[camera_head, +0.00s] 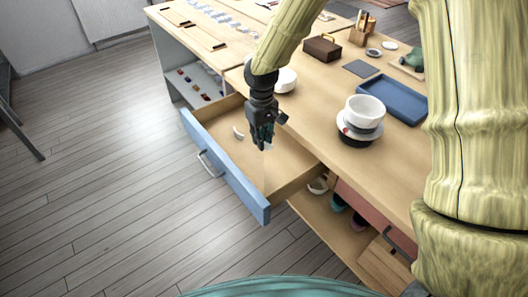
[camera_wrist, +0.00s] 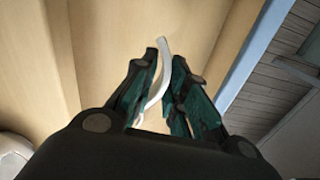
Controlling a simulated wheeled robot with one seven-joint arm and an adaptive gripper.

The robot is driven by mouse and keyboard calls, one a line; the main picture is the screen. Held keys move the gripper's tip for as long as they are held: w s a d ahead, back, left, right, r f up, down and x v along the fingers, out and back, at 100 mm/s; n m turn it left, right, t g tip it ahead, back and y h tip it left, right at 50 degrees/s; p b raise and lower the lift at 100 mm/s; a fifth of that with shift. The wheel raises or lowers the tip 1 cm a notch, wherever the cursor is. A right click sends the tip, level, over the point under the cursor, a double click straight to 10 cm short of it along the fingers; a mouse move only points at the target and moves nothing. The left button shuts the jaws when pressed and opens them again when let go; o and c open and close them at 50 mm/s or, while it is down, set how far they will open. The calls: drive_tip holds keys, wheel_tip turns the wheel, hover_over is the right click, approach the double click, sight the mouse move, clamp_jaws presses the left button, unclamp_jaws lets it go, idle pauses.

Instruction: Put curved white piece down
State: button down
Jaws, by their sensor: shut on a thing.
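My gripper (camera_head: 262,136) is over the open blue-fronted drawer (camera_head: 232,177), pointing down. In the wrist view my gripper (camera_wrist: 167,75) is shut on a curved white piece (camera_wrist: 164,58), a slim arc that sticks out past the dark green fingertips. Its lower part runs between the fingers and is partly hidden. A second small curved white piece (camera_head: 238,132) lies on the drawer floor, left of my gripper in the head view. The held piece appears above the drawer's wooden floor; the exact gap cannot be told.
The wooden worktop (camera_head: 310,110) beside the drawer carries stacked white bowls (camera_head: 364,112), a blue tray (camera_head: 392,99), a dark brown box (camera_head: 322,47) and a grey mat (camera_head: 360,68). A shelf with several bowls is below. The drawer floor has bare room around the loose piece.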

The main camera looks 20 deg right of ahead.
sight(263, 163)
drive_tip(key=shift+w+d+f+n+b, duration=0.2)
drive_tip(key=shift+w+d+n+b, duration=0.3)
drive_tip(key=shift+b, duration=0.9)
drive_tip(key=shift+a+f, duration=0.15)
drive_tip(key=shift+f, duration=4.7)
drive_tip(key=shift+f, duration=0.1)
drive_tip(key=c, duration=1.4)
unclamp_jaws()
drive_tip(key=shift+c, duration=0.2)
wheel_tip(263, 163, up, 12)
